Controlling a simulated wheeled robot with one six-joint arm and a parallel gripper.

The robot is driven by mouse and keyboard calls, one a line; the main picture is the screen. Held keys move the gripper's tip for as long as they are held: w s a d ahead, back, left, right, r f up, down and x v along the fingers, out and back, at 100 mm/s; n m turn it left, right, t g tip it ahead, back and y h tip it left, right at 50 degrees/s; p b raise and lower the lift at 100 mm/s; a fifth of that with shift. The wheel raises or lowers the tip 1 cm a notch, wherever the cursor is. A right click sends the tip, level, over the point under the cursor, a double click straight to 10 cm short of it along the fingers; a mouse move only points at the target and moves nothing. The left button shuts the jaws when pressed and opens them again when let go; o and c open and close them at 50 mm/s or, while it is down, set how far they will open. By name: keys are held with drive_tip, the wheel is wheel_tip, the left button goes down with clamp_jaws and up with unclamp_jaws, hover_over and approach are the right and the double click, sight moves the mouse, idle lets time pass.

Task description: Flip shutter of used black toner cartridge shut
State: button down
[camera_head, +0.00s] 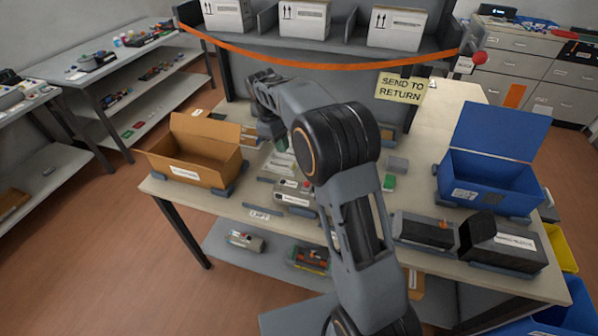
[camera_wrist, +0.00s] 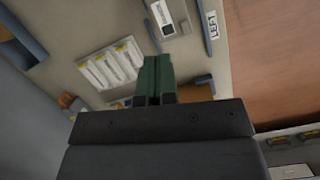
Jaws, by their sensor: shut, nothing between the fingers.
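My gripper (camera_wrist: 155,62) has green fingers pressed together with nothing between them. In the head view it (camera_head: 282,148) hangs over the back middle of the workbench, partly hidden by my arm. Small grey cartridges with white labels (camera_head: 291,199) lie near the bench's front edge, left of my arm. One labelled cartridge (camera_wrist: 166,18) shows at the top of the wrist view, apart from my fingertips. I cannot tell which item is the used black toner cartridge, or how its shutter stands.
Pale packs (camera_wrist: 110,67) lie left of my fingers in the wrist view. An open cardboard box (camera_head: 195,158) stands at the bench's left, an open blue bin (camera_head: 485,180) at the right. Two dark boxes (camera_head: 425,231) (camera_head: 500,242) stand at front right. An orange strap (camera_head: 330,66) hangs behind.

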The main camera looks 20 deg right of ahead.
drive_tip(key=shift+w+a+f+n+g, duration=0.15)
drive_tip(key=shift+w+a+f+n, duration=0.05)
drive_tip(key=shift+w+f, duration=0.3)
drive_tip(key=shift+w+a+f+n+g, duration=0.2)
drive_tip(key=shift+w+f, duration=0.2)
drive_tip(key=shift+w, duration=0.15)
drive_tip(key=p, duration=0.2)
hover_over(302, 186)
drive_tip(key=w+a, duration=0.4)
drive_tip(key=x, duration=0.3)
drive_tip(key=w+a+x, duration=0.1)
drive_tip(key=x, duration=0.5)
drive_tip(key=shift+w+a+f, duration=0.2)
drive_tip(key=shift+w+f, duration=0.05)
drive_tip(key=shift+f, duration=0.25)
drive_tip(key=shift+s+d+f+p, duration=0.1)
drive_tip(key=shift+s+d+p, duration=0.35)
drive_tip(key=shift+s+d, duration=0.35)
drive_tip(key=shift+s+d+f, duration=0.3)
drive_tip(key=shift+s+d, duration=0.2)
drive_tip(key=shift+d, duration=0.15)
